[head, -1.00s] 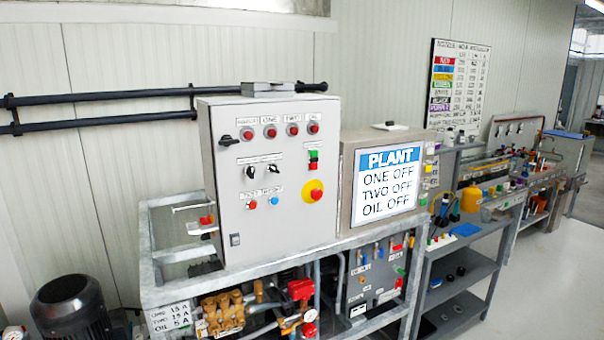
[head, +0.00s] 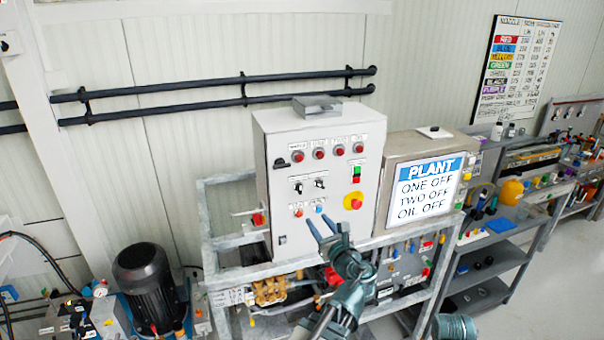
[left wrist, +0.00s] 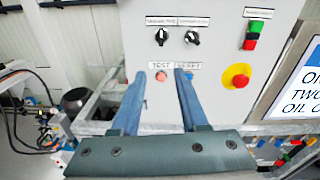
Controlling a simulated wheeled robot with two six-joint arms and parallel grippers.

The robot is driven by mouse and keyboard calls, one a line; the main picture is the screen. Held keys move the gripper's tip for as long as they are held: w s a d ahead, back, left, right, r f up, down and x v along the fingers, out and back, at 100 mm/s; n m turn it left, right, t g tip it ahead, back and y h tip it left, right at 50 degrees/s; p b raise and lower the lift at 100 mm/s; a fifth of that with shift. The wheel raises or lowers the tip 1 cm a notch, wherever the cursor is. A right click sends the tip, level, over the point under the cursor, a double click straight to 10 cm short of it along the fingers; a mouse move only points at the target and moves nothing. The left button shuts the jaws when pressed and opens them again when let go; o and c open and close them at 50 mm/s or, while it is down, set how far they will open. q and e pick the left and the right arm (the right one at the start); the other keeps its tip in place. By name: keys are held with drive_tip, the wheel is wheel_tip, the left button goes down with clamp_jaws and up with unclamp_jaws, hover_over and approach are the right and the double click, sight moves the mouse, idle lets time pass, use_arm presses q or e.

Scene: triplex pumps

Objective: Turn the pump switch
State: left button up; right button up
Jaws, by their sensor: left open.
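A light grey control box (head: 338,215) stands on a metal frame. Two black rotary switches, the left one (head: 298,188) and the right one (head: 320,183), sit mid-panel under labels; they also show in the left wrist view, left (left wrist: 161,37) and right (left wrist: 193,38). Another black switch handle (head: 290,160) is at the panel's upper left. My left gripper (head: 323,221) is open and empty in front of the panel's lower part. In the left wrist view its fingers (left wrist: 160,75) point at the panel below the two switches, around the TEST and RESET labels. My right gripper is not seen.
An orange button (left wrist: 161,76) and a partly covered blue one (head: 319,209) are below the switches. A red-yellow emergency stop (head: 353,201) and green-red buttons (head: 357,174) are to the right. A PLANT display (head: 425,190) reads all off. Pipes and valves fill the frame below.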

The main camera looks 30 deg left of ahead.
sight(301, 189)
use_arm(q)
drive_tip(key=shift+m, duration=0.6)
drive_tip(key=x, duration=0.4)
drive_tip(key=r+x, duration=0.1)
drive_tip(key=x, duration=0.4)
drive_tip(key=r+x, duration=0.1)
drive_tip(key=x, duration=0.4)
drive_tip(key=shift+w+a+r, duration=0.1)
drive_tip(key=shift+w+r, duration=0.1)
drive_tip(key=shift+r, duration=0.05)
clamp_jaws()
